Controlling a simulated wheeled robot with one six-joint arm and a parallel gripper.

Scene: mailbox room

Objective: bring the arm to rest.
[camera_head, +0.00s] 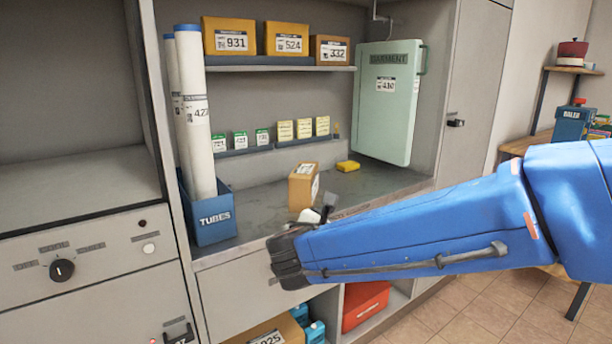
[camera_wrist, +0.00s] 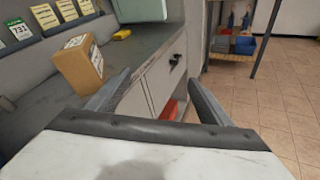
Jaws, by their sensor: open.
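My blue arm reaches in from the right in the head view, and my gripper (camera_head: 328,208) is at its left end, in front of the counter edge. In the wrist view my gripper (camera_wrist: 162,88) shows two grey fingers spread apart with nothing between them. Past the fingers are the counter front and the tiled floor. A small brown parcel (camera_head: 303,187) stands on the counter just behind the gripper in the head view. It also shows in the wrist view (camera_wrist: 78,66), left of the left finger and apart from it.
The grey counter (camera_head: 262,215) holds a blue TUBES bin (camera_head: 212,217) with long white tubes and a yellow block (camera_head: 347,166). A pale green garment case (camera_head: 388,102) hangs at the back right. A red box (camera_head: 365,304) sits below. The tiled floor (camera_head: 463,306) at the right is open.

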